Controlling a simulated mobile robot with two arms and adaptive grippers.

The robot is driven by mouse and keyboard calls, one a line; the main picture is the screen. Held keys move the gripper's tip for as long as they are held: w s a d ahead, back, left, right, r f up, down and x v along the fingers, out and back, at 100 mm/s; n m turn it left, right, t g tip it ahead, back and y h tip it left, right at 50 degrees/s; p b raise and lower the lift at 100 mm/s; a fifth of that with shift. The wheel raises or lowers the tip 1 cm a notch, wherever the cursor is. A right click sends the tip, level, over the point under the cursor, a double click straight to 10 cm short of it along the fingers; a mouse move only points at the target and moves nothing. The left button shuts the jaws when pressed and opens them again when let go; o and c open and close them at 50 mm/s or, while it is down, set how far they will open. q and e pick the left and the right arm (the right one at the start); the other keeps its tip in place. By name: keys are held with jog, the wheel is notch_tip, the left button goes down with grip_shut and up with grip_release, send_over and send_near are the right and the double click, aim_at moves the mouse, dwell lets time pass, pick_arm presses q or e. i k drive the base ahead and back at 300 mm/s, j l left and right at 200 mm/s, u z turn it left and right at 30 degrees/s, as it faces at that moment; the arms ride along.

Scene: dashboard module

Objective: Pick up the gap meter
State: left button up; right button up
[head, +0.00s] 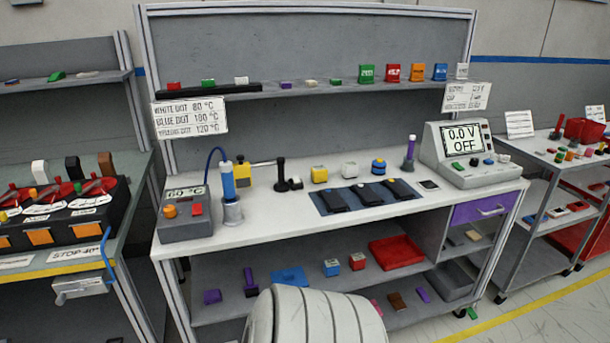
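No label in the head view marks a gap meter, so I cannot tell which object it is. On the white workbench top (262,218) stand several small devices. Neither of my grippers is in view.
A soldering station (185,213) with a blue iron (228,180) stands at the left, a voltage supply (468,152) at the right. A shelf (320,88) runs behind. A lower shelf holds a red tray (396,251). A left bench carries a black battery-like box (70,215); a cart (555,165) stands right.

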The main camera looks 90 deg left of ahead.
aim_at(318, 174)
jog(key=u, duration=2.7)
jog(key=z, duration=4.2)
jog(key=u, duration=4.2)
